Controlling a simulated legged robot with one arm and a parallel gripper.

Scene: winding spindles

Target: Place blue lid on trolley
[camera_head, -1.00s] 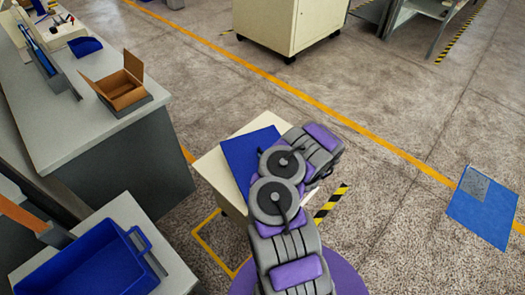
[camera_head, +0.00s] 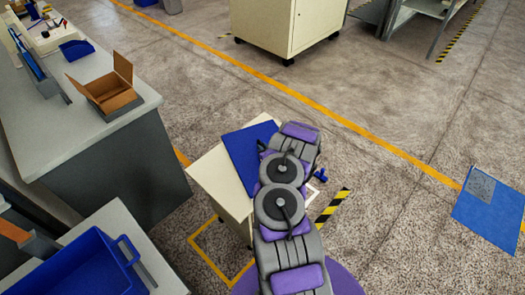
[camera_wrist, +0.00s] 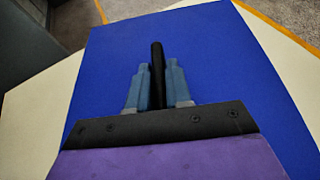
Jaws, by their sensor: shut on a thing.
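The blue lid (camera_head: 247,152) is a flat blue panel over the cream top of the trolley (camera_head: 212,178). It covers the trolley's far right part; the near left part is bare. I cannot tell whether the lid rests on the top or hangs just above it. In the wrist view the lid (camera_wrist: 225,75) fills most of the picture, with the cream top (camera_wrist: 45,115) along its left side. My gripper (camera_wrist: 155,82) is shut on a black upright handle (camera_wrist: 157,65) at the lid. In the head view my arm hides the gripper and part of the lid.
A workbench (camera_head: 75,135) with an open cardboard box (camera_head: 108,92) stands at left. A blue crate (camera_head: 85,270) is on a surface at lower left. A cream cabinet (camera_head: 285,25) stands at the back. A blue panel (camera_head: 485,218) is at far right. Floor beyond the trolley is clear.

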